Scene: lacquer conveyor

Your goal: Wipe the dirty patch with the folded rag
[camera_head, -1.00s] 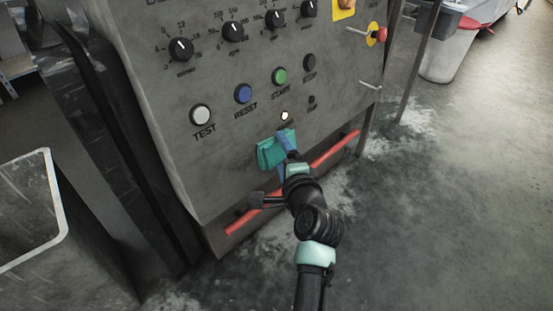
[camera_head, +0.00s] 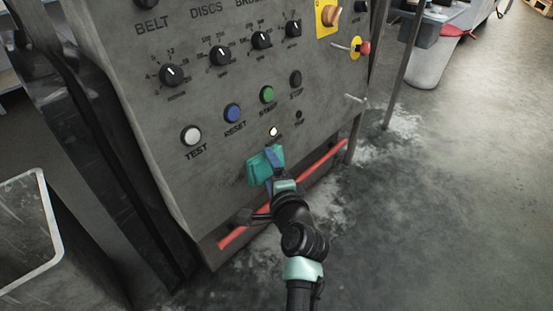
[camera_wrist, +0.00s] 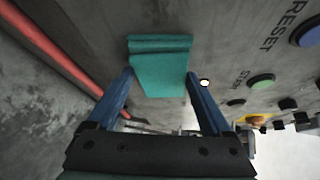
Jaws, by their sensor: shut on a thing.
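The folded rag (camera_head: 262,166) is teal and held against or very near the grey front panel, below the small lit lamp. My gripper (camera_head: 275,182) is shut on it, its blue fingers reaching up from below. In the wrist view the rag (camera_wrist: 160,75) sits between the two fingertips, with its wider folded edge beyond them. I cannot tell whether its whole face touches the panel. A faint darker smudge (camera_head: 234,182) shows on the panel just left of the rag; the rag may hide part of the dirty patch.
Above the rag are white TEST (camera_head: 191,135), blue RESET (camera_head: 232,113) and green START (camera_head: 267,94) buttons, with several knobs higher up. A red bar (camera_head: 322,163) runs along the panel's lower edge. A grey bin (camera_head: 58,245) stands at lower left. The floor at right is open.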

